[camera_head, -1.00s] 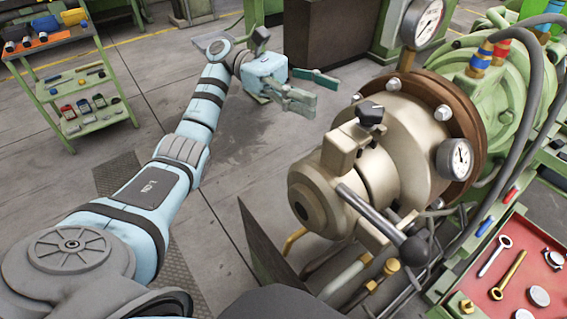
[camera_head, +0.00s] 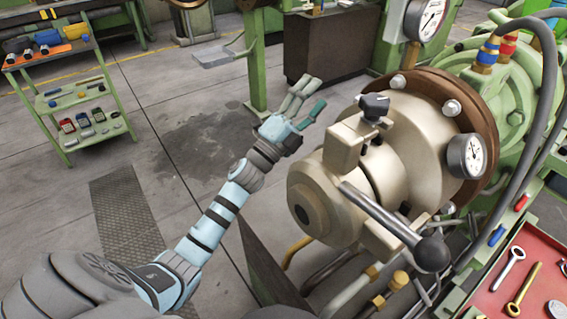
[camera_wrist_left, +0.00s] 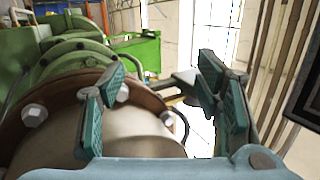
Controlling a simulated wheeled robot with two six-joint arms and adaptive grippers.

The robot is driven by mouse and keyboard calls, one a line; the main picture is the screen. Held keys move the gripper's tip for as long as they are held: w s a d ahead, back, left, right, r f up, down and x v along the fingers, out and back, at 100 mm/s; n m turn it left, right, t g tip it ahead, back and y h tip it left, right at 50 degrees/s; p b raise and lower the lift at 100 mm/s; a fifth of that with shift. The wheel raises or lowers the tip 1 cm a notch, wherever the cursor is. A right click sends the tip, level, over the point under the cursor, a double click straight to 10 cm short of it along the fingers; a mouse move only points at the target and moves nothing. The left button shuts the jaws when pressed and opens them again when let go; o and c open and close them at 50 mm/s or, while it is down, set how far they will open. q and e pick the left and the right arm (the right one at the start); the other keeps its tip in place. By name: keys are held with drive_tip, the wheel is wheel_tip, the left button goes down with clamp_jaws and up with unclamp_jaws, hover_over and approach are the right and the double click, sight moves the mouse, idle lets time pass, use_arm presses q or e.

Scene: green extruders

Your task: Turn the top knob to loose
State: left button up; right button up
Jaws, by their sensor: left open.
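The top knob (camera_head: 374,107) is a small black knob with a lighter mark, on a block on top of the beige extruder head (camera_head: 330,190). My left gripper (camera_head: 318,93) is left of the knob in the head view, open and apart from it, with nothing between its fingers. In the left wrist view its green finger pads (camera_wrist_left: 165,100) stand wide apart, with the brown flange (camera_wrist_left: 40,128) and beige housing behind. I cannot make out the knob in that view. My right gripper is not in view.
A long lever with a black ball end (camera_head: 432,254) sticks out below the knob. Gauges (camera_head: 467,156) and hoses are at the right. A red tray (camera_head: 480,300) holds tools. A green cart (camera_head: 75,100) stands at far left.

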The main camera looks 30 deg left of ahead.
use_arm(q)
drive_tip(key=s+a+f+n+g+y, duration=0.1)
drive_tip(key=s+f+n+g+y, duration=0.2)
drive_tip(key=f+n, duration=0.3)
drive_tip(key=s+a+f+n+g+y, duration=0.2)
drive_tip(key=f+n+y, duration=0.3)
drive_tip(key=f, duration=0.5)
drive_tip(key=shift+s+a+f+n+g, duration=0.15)
drive_tip(key=shift+s+a+n+g, duration=0.05)
drive_tip(key=shift+s+n+g, duration=0.45)
